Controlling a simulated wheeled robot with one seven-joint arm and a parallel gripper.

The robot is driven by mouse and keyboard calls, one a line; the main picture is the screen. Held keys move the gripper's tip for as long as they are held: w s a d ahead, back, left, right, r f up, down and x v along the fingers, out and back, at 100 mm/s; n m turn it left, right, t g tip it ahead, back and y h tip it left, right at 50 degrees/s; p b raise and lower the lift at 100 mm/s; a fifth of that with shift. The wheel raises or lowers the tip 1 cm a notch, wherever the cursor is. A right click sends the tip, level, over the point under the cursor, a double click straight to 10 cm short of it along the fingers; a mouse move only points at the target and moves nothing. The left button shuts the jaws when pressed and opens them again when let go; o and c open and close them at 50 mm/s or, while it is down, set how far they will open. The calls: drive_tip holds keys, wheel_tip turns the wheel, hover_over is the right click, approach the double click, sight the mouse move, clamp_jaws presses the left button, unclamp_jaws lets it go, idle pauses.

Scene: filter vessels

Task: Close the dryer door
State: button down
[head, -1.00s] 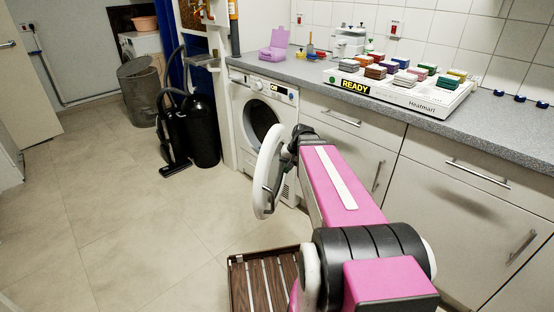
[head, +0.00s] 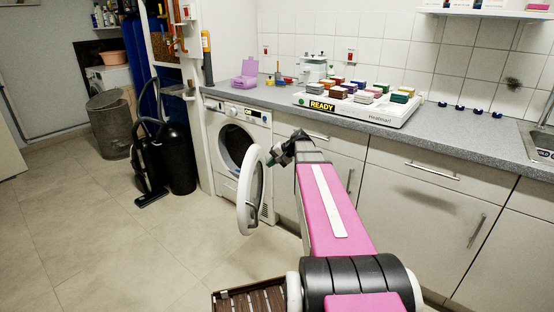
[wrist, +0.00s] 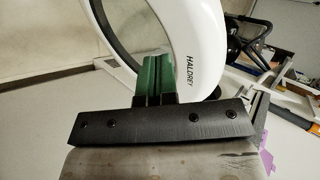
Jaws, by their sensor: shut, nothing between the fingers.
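The white dryer (head: 238,150) stands under the counter with its dark round drum opening showing. Its round white door (head: 250,192) is swung open, standing out from the front. My gripper (head: 272,160) is at the right-hand side of the door, near its upper part. In the wrist view my gripper's green fingers (wrist: 153,80) are together, with nothing between them. They overlap the white door rim (wrist: 200,45), which bears the word HALDREY. I cannot tell whether the fingertips touch the rim.
The grey counter (head: 440,145) runs above the cupboards, with a white tray (head: 355,110) of coloured blocks on it. A black vacuum cleaner (head: 150,178) stands left of the dryer. A brown slatted crate (head: 250,302) is low in front.

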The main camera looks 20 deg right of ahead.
sight(252, 168)
drive_tip(key=a, duration=0.1)
drive_tip(key=w+a+f, duration=0.1)
drive_tip(key=a, duration=0.1)
drive_tip(key=w+a+f, duration=0.1)
drive_tip(key=shift+w+a+f, duration=0.1)
drive_tip(key=shift+a, duration=0.1)
drive_tip(key=shift+w+a, duration=0.3)
drive_tip(key=shift+a, duration=0.35)
drive_tip(key=shift+a, duration=0.1)
